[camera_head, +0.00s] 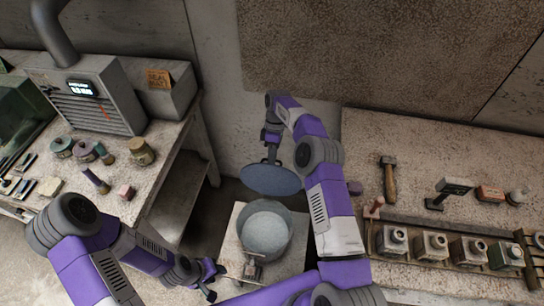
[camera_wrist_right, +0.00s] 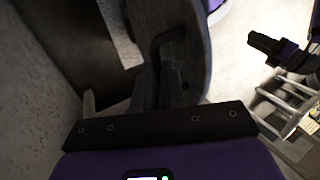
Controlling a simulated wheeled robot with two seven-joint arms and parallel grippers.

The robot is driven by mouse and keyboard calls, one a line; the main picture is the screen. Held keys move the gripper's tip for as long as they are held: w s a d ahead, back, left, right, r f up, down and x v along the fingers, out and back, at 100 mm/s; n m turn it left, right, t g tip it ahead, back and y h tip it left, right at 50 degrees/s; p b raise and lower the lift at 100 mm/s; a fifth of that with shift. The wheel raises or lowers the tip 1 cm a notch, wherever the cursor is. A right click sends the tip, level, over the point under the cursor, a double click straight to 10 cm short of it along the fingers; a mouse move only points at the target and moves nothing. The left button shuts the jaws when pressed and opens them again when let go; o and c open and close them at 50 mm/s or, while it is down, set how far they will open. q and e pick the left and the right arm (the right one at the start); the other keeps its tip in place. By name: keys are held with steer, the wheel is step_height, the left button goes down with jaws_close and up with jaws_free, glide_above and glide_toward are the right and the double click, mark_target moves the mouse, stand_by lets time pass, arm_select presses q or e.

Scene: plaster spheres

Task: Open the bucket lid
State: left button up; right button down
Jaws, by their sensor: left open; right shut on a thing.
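The grey round bucket (camera_head: 266,230) stands open at the top on a pale square surface in the head view. The bucket lid (camera_head: 270,181), a blue-grey disc, is off the bucket, held above and behind its rim. My right gripper (camera_head: 271,150) is shut on the lid's handle. In the right wrist view its fingers (camera_wrist_right: 172,85) grip the bent dark handle (camera_wrist_right: 165,42) of the tilted lid (camera_wrist_right: 190,50). My left gripper (camera_head: 210,280) is open and empty, low and left of the bucket. It also shows in the right wrist view (camera_wrist_right: 268,48).
A left table (camera_head: 120,205) holds jars, tools and a grey machine (camera_head: 95,95). A right table (camera_head: 420,150) holds a hammer (camera_head: 389,178) and a row of several square blocks (camera_head: 430,244). A wall stands close behind the lid.

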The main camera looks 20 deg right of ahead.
steer(key=shift+s+d+f, duration=0.15)
steer(key=shift+s+f, duration=0.1)
steer(key=shift+f, duration=0.25)
steer(key=c, duration=1.5)
jaws_free()
steer(key=shift+c, duration=0.2)
steer(key=o, duration=0.3)
steer(key=shift+w, duration=0.15)
steer(key=shift+o, duration=0.2)
steer(key=shift+r, duration=0.2)
steer(key=shift+r, duration=0.1)
step_height(320, 180, up, 10)
steer(key=p, duration=0.1)
steer(key=shift+f, duration=0.2)
